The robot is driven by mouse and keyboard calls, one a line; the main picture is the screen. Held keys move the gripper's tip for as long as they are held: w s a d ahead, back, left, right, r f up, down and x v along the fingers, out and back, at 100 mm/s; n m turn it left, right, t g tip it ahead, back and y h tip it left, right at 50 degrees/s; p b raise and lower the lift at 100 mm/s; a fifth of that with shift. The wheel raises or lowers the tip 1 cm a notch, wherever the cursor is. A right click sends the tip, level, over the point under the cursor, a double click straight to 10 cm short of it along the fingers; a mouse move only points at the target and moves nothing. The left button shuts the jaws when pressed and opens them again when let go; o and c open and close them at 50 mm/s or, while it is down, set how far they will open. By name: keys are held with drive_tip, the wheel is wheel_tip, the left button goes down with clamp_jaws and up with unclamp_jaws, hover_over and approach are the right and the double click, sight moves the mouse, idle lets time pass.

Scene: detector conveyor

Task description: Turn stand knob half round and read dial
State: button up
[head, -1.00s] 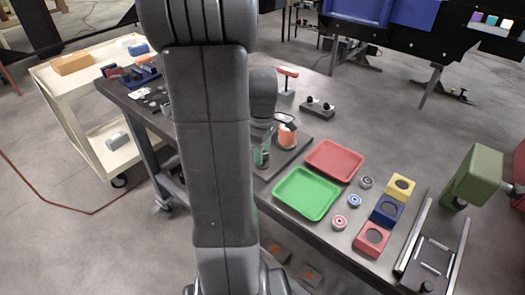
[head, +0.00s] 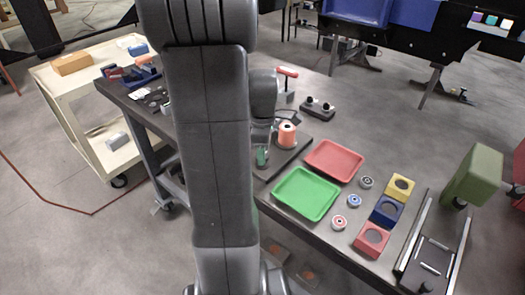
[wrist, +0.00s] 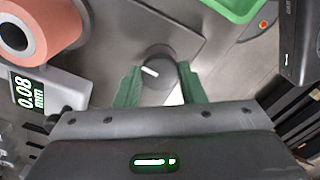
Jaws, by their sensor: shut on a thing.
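In the wrist view the stand knob (wrist: 160,66) is a dark round knob with a white pointer line aimed toward the left. My gripper (wrist: 158,76) has its green fingers on either side of the knob, shut on it. The dial (wrist: 28,92) is a grey box with a lit display at the left, reading 0.08 mm. An orange roll (wrist: 40,25) stands above it in the picture. In the head view my gripper (head: 262,157) is low over the stand's dark base plate (head: 291,153), beside the orange roll (head: 287,134). The knob is hidden there.
A red tray (head: 334,161) and a green tray (head: 306,194) lie to the right on the table. Several small discs and yellow, blue and red blocks (head: 372,239) sit beyond them. A red-handled fixture (head: 287,76) stands behind the stand.

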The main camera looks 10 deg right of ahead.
drive_tip(key=o, duration=1)
drive_tip(key=shift+r, duration=0.1)
wheel_tip(320, 180, up, 14)
drive_tip(key=shift+f, duration=0.15)
drive_tip(key=shift+f, duration=0.1)
wheel_tip(320, 180, down, 14)
drive_tip(key=shift+r, duration=0.15)
drive_tip(key=shift+r, duration=0.1)
idle(0.3)
